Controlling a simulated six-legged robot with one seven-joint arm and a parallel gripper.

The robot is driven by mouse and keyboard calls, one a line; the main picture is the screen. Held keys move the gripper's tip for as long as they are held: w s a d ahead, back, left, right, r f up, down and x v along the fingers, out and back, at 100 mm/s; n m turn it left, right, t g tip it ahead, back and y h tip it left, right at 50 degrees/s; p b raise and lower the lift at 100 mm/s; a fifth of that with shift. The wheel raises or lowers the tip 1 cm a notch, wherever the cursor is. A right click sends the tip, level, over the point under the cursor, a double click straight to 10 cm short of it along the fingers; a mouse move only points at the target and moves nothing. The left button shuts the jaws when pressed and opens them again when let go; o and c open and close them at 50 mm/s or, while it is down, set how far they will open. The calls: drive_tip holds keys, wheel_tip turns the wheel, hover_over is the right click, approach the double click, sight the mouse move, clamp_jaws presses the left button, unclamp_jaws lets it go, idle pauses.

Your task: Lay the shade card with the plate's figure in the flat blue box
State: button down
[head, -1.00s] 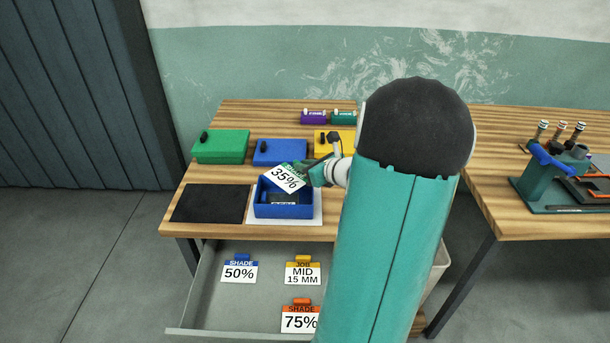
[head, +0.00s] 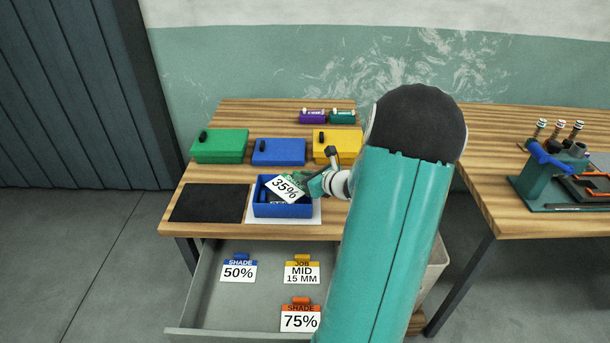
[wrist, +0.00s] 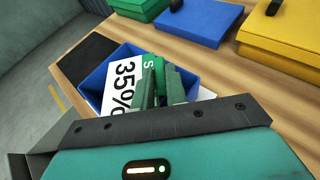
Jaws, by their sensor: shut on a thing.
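The white shade card reading 35% (head: 285,188) is tilted over the flat blue box (head: 283,211), with part of it inside the rim as far as I can tell. It also shows in the wrist view (wrist: 122,88), in front of the blue box wall (wrist: 92,101). My gripper (head: 309,184) is shut on the card's green tab end, at the box's right side. Its fingers (wrist: 160,88) hide part of the card and of the box's inside. A dark thing in the box is mostly covered, and no plate figure can be read.
An open drawer (head: 208,290) holds the 50% card (head: 238,271), the MID 15 MM card (head: 301,271) and the 75% card (head: 300,321). Behind the box stand green (head: 220,147), blue (head: 279,153) and yellow (head: 343,146) cases. A black mat (head: 209,203) lies left.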

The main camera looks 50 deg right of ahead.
drive_tip(key=shift+f, duration=0.25)
drive_tip(key=c, duration=1.4)
unclamp_jaws()
drive_tip(key=shift+r, duration=0.1)
